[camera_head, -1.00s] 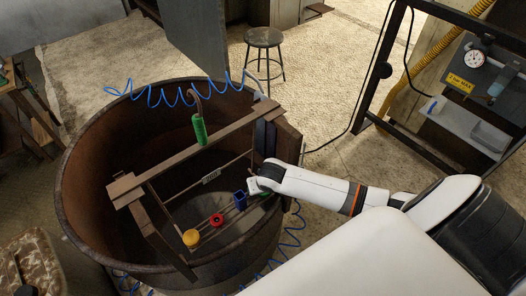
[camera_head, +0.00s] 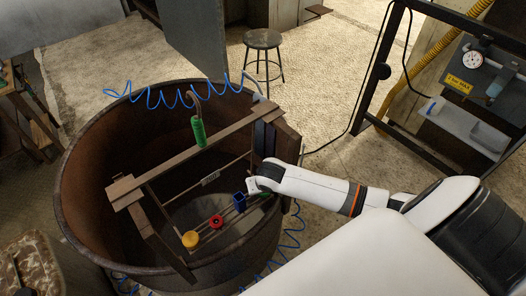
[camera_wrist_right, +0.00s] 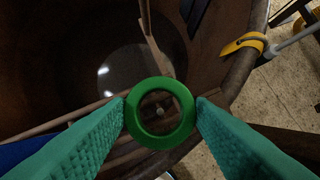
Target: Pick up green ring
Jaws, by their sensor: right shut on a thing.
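The green ring (camera_wrist_right: 160,82) sits between the two teal fingers of my right gripper (camera_wrist_right: 160,108) in the right wrist view. Both fingertips touch its sides, so the gripper is shut on it. In the head view, the right gripper (camera_head: 257,188) is at the right end of a row of coloured pieces on a rail, and the ring is mostly hidden behind it. To its left on the rail are a blue piece (camera_head: 239,201), a red ring (camera_head: 215,222) and a yellow ring (camera_head: 190,239). My left gripper is not in view.
The rail is inside a large rusty round tub (camera_head: 75,190), whose rim is close to my right arm. A wooden beam (camera_head: 155,172) crosses the tub, with a green handle (camera_head: 198,131) and blue coiled hose above. A yellow-headed tool (camera_wrist_right: 245,44) shows beside the rim in the wrist view.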

